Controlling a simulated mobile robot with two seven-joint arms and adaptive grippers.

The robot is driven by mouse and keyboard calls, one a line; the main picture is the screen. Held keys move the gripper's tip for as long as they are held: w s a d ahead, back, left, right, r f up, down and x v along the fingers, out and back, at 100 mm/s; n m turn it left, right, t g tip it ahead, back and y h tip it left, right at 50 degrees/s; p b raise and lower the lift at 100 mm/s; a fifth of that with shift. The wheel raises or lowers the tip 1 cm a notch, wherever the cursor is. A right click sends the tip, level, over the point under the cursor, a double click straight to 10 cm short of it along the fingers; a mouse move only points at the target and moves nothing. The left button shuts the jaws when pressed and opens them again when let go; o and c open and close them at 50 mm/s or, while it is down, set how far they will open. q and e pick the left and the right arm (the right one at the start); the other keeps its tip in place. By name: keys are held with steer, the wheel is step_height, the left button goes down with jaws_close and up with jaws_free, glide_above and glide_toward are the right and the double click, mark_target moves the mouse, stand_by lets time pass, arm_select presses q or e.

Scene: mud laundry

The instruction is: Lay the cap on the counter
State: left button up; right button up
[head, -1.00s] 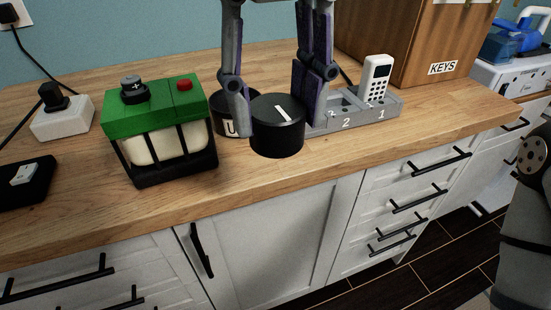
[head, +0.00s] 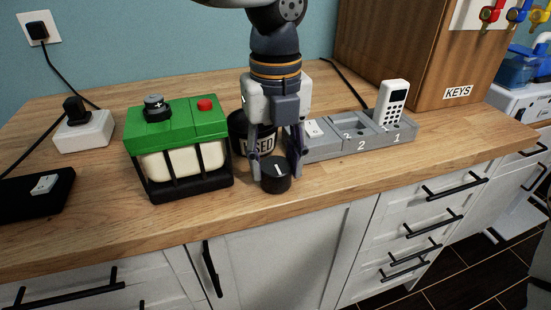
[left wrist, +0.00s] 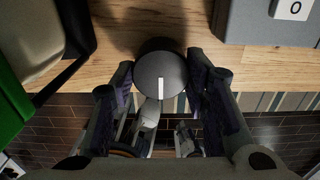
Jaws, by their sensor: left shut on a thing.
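The cap (head: 276,177) is a short black cylinder with a white line on its top. My left gripper (head: 276,167) is shut on it, one finger on each side. The cap is low at the front part of the wooden counter (head: 330,185), close to the edge; I cannot tell whether it touches the wood. The left wrist view shows the cap (left wrist: 160,72) between the fingertips (left wrist: 160,78), overlapping the counter's front edge. My right gripper is not in view.
A green-topped device (head: 180,150) stands left of the gripper. A black bin marked USED (head: 240,130) is just behind the cap. A grey slotted tray (head: 360,142) with a white handset (head: 391,102) lies to the right. A wooden keys cabinet (head: 410,60) stands behind. Front right counter is clear.

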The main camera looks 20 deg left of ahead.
mark_target(276, 166)
arm_select(q)
steer(key=shift+f, duration=0.2)
steer(key=o, duration=1.3)
step_height(276, 166, up, 12)
steer(key=shift+r, duration=0.2)
